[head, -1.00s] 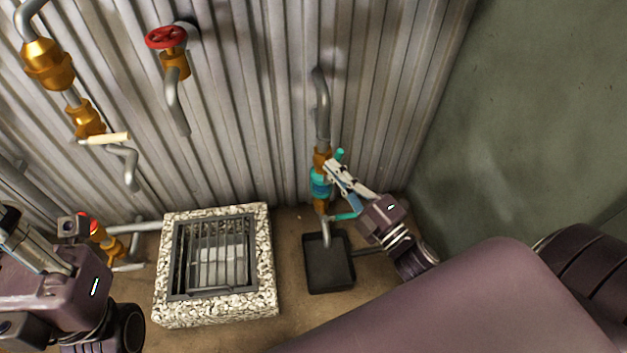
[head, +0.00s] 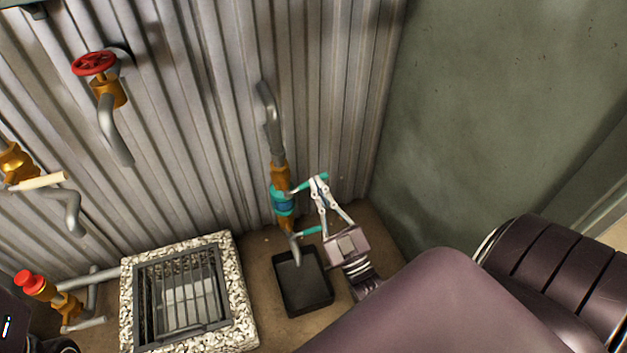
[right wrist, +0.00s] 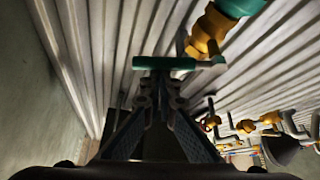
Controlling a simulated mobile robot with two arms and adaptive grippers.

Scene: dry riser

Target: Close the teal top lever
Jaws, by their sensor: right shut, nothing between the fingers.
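The teal top lever (head: 313,183) sticks out to the right and slightly up from the brass upper valve (head: 280,176) on the wall pipe. In the right wrist view the lever (right wrist: 165,63) lies crosswise just beyond my fingertips. My right gripper (head: 318,180) is shut and empty, with its tips at the lever; they look close to or touching it, but I cannot tell which. Its fingers (right wrist: 160,76) also show in the right wrist view. A second teal lever (head: 310,231) is lower on the same pipe. My left gripper is out of view.
A black tray (head: 304,282) lies on the floor below the pipe. A stone-rimmed grated drain (head: 242,300) is left of it. A red-wheel valve (head: 95,64) and other pipes are on the corrugated wall. The green wall (head: 470,130) bounds the right side.

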